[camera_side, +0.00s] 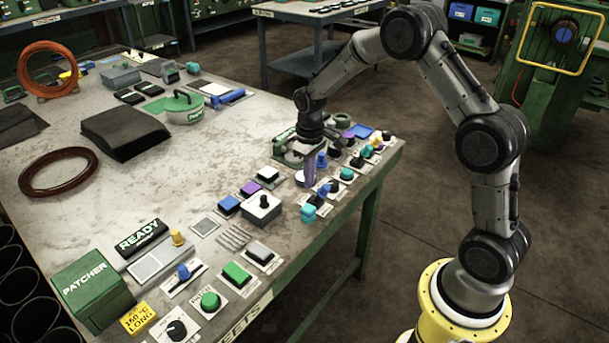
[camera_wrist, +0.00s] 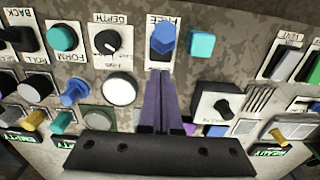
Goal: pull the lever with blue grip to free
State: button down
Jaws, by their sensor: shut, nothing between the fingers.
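The lever with the blue grip (camera_wrist: 163,38) stands on a white plate marked FREE at the top middle of the wrist view. In the side view the blue grip (camera_side: 318,199) is near the bench's front edge, beside a cyan cube (camera_side: 307,213). My gripper (camera_wrist: 159,72) has purple fingers pressed together with nothing between them. In the wrist view its tips appear just below the FREE plate, apart from the blue grip. In the side view my gripper (camera_side: 309,184) points down over the controls, behind the lever. The lever's lower part is hard to make out.
The cyan cube (camera_wrist: 201,45) and the DEPTH knob (camera_wrist: 107,42) sit either side of the lever. Another blue-gripped control (camera_side: 183,272) is at the near left. Bare bench (camera_side: 190,170) lies behind.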

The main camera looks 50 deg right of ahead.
notch_tip(320, 180, up, 8)
dwell(1.2)
jog(key=s+a+r+n+t, duration=0.1)
jog(key=s+a+r+t, duration=0.15)
jog(key=s+r, duration=0.4)
jog(key=s+a+r+t, duration=0.2)
jog(key=s+a+r, duration=0.2)
jog(key=r, duration=0.6)
jog(key=s+a+f, duration=0.1)
jog(key=s+f, duration=0.1)
jog(key=s, duration=0.6)
jog(key=s+a+f+t, duration=0.1)
jog(key=s+f, duration=0.1)
jog(key=s, duration=0.7)
jog(key=shift+a+f+m, duration=0.25)
jog(key=shift+f+m, duration=0.05)
jog(key=shift+m, duration=0.1)
